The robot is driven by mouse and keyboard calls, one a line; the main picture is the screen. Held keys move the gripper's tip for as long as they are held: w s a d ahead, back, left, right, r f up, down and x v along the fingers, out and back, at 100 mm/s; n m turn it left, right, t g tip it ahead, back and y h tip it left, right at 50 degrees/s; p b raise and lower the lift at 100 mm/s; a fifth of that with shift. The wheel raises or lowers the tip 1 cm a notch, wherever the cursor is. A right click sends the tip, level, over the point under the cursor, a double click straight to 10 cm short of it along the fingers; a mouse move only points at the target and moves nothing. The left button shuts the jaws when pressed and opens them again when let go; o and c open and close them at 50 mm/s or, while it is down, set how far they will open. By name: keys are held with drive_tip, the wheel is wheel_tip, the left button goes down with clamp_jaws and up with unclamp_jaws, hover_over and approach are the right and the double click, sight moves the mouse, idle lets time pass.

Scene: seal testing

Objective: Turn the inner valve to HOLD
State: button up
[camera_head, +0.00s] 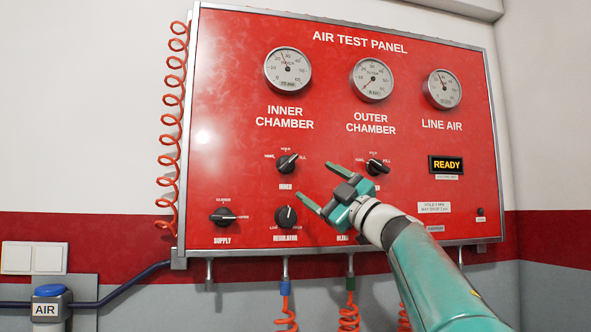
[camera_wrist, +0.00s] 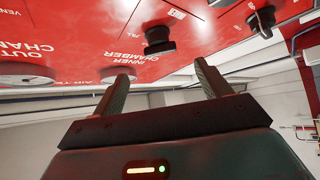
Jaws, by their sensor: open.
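The inner valve (camera_head: 287,163) is a black knob on the red panel, below the INNER CHAMBER lettering. Its white pointer line slants to the upper right, towards the FILL side; the HOLD mark is above the knob. My gripper (camera_head: 317,182) is open and empty, just to the right of and below the knob, apart from it in the picture. In the wrist view, a black knob near the INNER CHAMBER lettering, apparently the inner valve (camera_wrist: 157,38), stands above my open fingers (camera_wrist: 161,72), with nothing between them.
The outer valve (camera_head: 376,166) is right of my gripper. The supply knob (camera_head: 223,217) and regulator knob (camera_head: 286,217) are lower left. Three gauges line the panel's top. A READY display (camera_head: 447,165) is at right. A coiled red hose (camera_head: 172,120) hangs along the left edge.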

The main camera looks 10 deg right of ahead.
sight(291, 165)
drive_tip(key=shift+x, duration=4.3)
drive_tip(key=c, duration=1)
